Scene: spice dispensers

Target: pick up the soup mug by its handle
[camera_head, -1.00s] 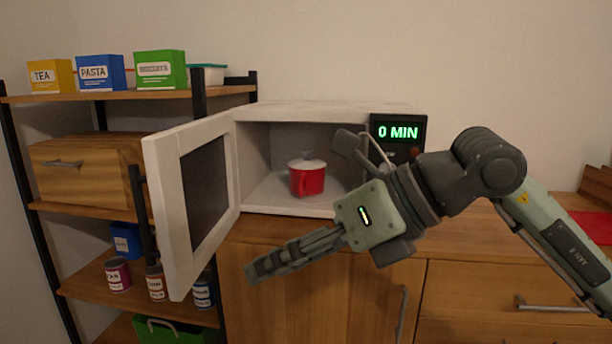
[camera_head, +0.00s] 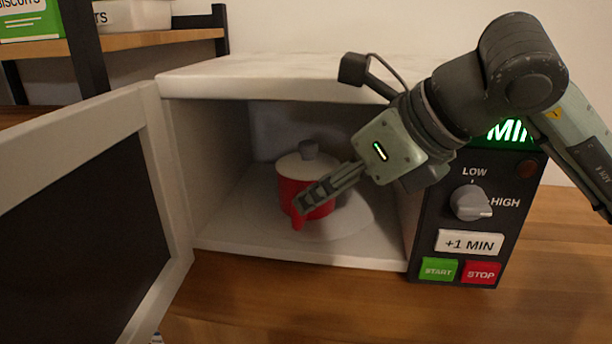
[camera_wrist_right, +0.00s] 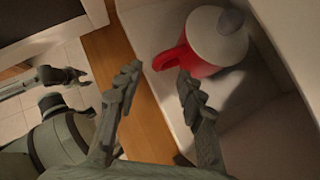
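The red soup mug (camera_head: 288,188) stands upright inside the open microwave, with a white lid and grey knob on top. Its handle (camera_head: 298,220) points toward the front. The mug also shows in the right wrist view (camera_wrist_right: 203,66), its handle (camera_wrist_right: 170,58) just beyond my fingertips. My right gripper (camera_head: 304,200) overlaps the front of the mug in the head view. In the wrist view my right gripper (camera_wrist_right: 158,84) is open, with nothing between its fingers. My left gripper (camera_wrist_right: 62,78) appears at the left of the wrist view, away from the mug; its opening is unclear.
The microwave (camera_head: 285,78) has its door (camera_head: 150,110) swung open to the left. Its right wall and control panel (camera_head: 455,235) stand beside my right arm. The wooden counter (camera_head: 300,300) in front is clear.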

